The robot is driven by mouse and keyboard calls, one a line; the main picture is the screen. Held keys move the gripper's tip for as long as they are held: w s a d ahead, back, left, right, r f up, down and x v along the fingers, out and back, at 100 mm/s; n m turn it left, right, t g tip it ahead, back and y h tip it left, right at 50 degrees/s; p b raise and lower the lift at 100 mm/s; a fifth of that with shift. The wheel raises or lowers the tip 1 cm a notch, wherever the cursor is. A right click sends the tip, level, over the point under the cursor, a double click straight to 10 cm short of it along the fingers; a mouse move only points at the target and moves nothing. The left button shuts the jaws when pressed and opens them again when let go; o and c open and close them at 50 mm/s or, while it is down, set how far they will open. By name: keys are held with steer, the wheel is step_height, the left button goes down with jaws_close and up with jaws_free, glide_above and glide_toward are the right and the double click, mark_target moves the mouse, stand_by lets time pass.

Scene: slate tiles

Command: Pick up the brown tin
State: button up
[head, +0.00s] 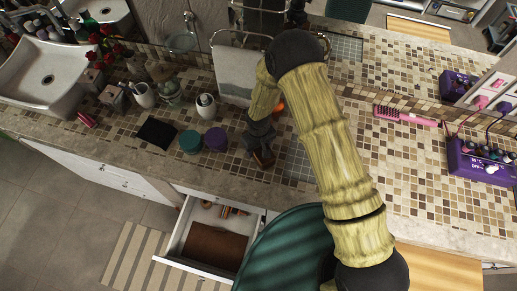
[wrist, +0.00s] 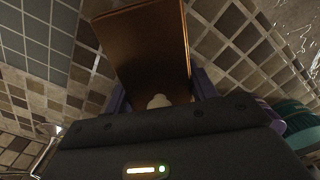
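The brown tin (wrist: 150,45) fills the upper middle of the wrist view. It is a copper-brown, flat-sided thing with a pale rounded spot at its near end. My gripper (wrist: 160,92) has a purple finger against each side of it and looks shut on it. In the head view my gripper (head: 262,150) is low over the tiled counter, and a small brown part of the tin (head: 264,159) shows beneath it. The dark wrist hides the rest. I cannot tell whether the tin touches the counter.
Purple (head: 215,139) and teal (head: 190,141) round tins and a black cloth (head: 157,133) lie left of my gripper. An open drawer (head: 172,262) juts out below. A pink brush (head: 405,116) and purple box (head: 480,160) are at right. Mosaic counter between is mostly free.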

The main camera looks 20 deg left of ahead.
steer(key=c, duration=0.7)
steer(key=shift+a+r, duration=0.1)
steer(key=shift+r, duration=0.05)
step_height(320, 180, up, 10)
steer(key=b, duration=0.3)
steer(key=shift+b, duration=0.3)
